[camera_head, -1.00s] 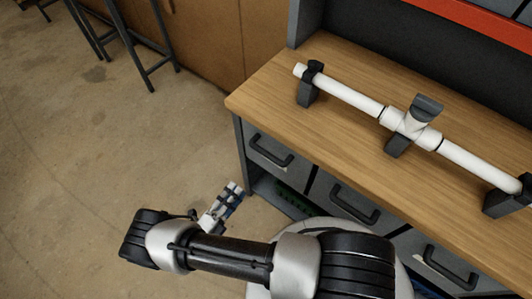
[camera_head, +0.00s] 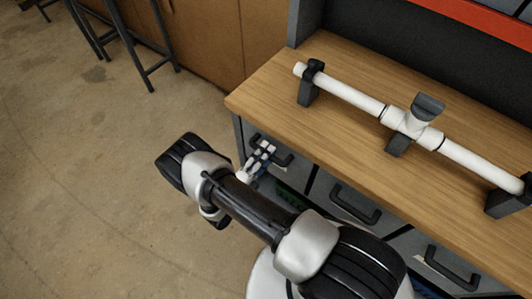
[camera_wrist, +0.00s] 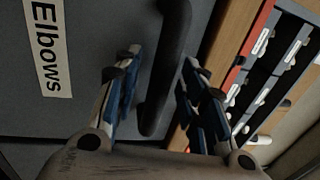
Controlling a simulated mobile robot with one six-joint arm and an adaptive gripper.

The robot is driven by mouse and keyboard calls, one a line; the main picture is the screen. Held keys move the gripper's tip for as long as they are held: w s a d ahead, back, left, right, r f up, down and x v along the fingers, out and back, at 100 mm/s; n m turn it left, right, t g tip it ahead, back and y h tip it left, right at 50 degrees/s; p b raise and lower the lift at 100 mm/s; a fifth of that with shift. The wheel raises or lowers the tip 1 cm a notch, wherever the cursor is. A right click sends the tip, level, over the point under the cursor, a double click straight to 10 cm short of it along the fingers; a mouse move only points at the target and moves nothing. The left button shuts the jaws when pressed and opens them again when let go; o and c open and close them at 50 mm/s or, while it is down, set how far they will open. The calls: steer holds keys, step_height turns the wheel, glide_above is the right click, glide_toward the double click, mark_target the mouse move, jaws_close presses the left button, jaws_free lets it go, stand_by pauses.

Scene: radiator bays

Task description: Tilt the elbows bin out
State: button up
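The elbows bin (camera_wrist: 90,90) is a grey front with a white "Elbows" label (camera_wrist: 48,45) in the wrist view. Its dark bar handle (camera_wrist: 165,65) runs between the two fingers of my gripper (camera_wrist: 155,90), which are apart, one on each side of it. In the head view my gripper (camera_head: 262,155) is at the leftmost bin front (camera_head: 258,138) under the bench top, over its handle (camera_head: 285,159). The bin looks closed. Whether the fingers touch the handle is not clear.
The wooden bench top (camera_head: 260,90) overhangs the bins and carries a white pipe (camera_head: 350,93) with a tee on dark supports. Two more handled bins, the middle one (camera_head: 345,200) and the right one (camera_head: 440,260), are alongside. The floor at left (camera_head: 100,180) is clear.

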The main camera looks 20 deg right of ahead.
steer(key=shift+w, duration=0.1)
steer(key=shift+c, duration=0.3)
jaws_close()
stand_by(0.5)
